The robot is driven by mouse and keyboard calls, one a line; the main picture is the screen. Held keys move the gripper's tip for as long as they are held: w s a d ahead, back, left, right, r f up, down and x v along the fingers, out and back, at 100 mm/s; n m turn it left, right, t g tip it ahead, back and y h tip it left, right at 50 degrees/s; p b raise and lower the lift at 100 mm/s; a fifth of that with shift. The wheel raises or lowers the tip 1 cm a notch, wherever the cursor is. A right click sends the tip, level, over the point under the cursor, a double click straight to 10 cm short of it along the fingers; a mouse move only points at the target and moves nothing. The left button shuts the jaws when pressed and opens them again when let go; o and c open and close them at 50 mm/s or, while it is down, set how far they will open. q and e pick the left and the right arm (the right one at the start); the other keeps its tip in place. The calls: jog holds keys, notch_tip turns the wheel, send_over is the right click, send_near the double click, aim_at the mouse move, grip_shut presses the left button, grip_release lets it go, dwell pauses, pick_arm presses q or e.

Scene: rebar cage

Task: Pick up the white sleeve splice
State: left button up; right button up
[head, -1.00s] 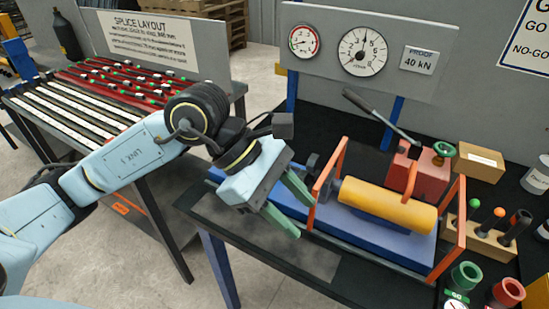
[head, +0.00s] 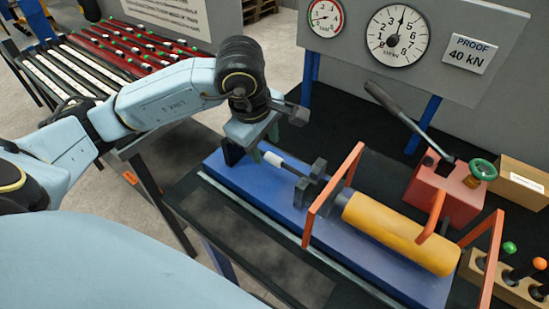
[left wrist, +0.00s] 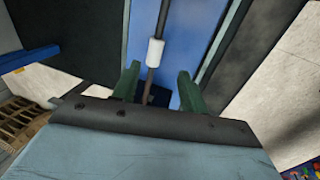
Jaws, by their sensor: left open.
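The white sleeve splice (head: 273,159) is a short white cylinder on a thin dark bar above the blue bed of the test bench (head: 232,178). It also shows in the left wrist view (left wrist: 155,52), just beyond the fingertips and roughly in line with the gap between them. My left gripper (head: 265,143) has green fingers and is open and empty over the bar, close to the sleeve. In the left wrist view the fingers (left wrist: 158,84) stand apart with the bar running between them. My right gripper is not in view.
An orange guard frame (head: 316,208) and a yellow cylinder (head: 398,233) stand right of the sleeve. A red pump (head: 447,191) with a long lever is behind. A gauge panel (head: 476,20) rises at the back. A rack of red bars (head: 134,47) is at far left.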

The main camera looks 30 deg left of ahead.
aim_at(270, 155)
pick_arm(q)
jog(key=shift+w+f, duration=0.15)
jog(key=shift+f, duration=0.3)
jog(key=shift+w+f, duration=0.25)
jog(key=shift+f, duration=0.3)
jog(key=x, duration=0.3)
jog(key=shift+w+a+f, duration=0.2)
jog(key=shift+w+f, duration=0.05)
jog(key=shift+w, duration=0.1)
jog(key=shift+w+f, duration=0.1)
jog(key=shift+f, duration=0.15)
grip_shut()
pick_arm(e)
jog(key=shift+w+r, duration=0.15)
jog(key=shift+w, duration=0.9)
